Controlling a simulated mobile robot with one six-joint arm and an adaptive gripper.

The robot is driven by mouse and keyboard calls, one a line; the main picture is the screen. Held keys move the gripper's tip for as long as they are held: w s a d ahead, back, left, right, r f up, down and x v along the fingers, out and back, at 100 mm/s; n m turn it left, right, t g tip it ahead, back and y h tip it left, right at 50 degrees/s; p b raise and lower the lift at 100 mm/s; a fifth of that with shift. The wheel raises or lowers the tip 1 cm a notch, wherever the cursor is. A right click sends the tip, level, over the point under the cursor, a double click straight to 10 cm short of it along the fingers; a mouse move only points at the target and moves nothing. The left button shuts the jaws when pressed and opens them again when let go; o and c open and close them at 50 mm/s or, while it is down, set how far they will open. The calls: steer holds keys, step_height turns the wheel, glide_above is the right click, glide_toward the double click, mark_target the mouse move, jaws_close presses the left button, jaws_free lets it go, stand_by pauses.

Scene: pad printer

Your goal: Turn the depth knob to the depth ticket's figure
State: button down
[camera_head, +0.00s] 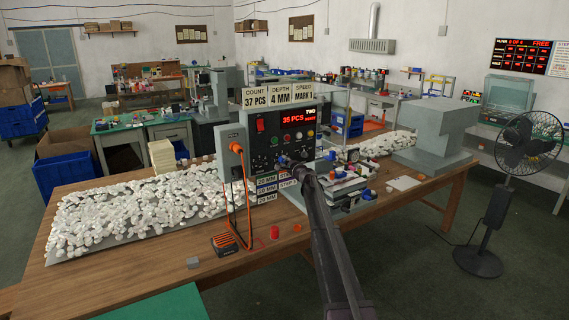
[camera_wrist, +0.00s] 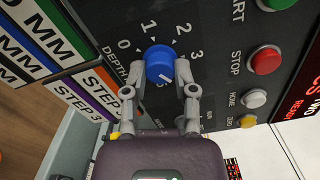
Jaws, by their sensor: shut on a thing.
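The blue depth knob (camera_wrist: 159,62) sits on the dark panel in the wrist view, with 0, 1, 2 and 3 readable around it. A short white mark shows on the knob's lower part, away from those figures; any figure beside it is hidden by my fingers. My gripper (camera_wrist: 160,72) is shut on the knob, one finger on each side. In the head view my gripper (camera_head: 287,163) reaches the panel's lower part and covers the knob. The depth ticket (camera_head: 279,95) on top of the printer control box (camera_head: 279,135) reads 4 MM.
Beside the depth ticket are a count ticket (camera_head: 255,97) reading 37 PCS and a speed ticket (camera_head: 305,93) reading MARK 1. The red display (camera_head: 297,119) shows 35 PCS. Start (camera_wrist: 277,3), stop (camera_wrist: 265,59), home (camera_wrist: 254,98) and zero (camera_wrist: 247,121) buttons lie right of the knob.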

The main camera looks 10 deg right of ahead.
steer(key=shift+w, duration=0.15)
steer(key=shift+c, duration=2)
jaws_free()
steer(key=v, duration=1.2)
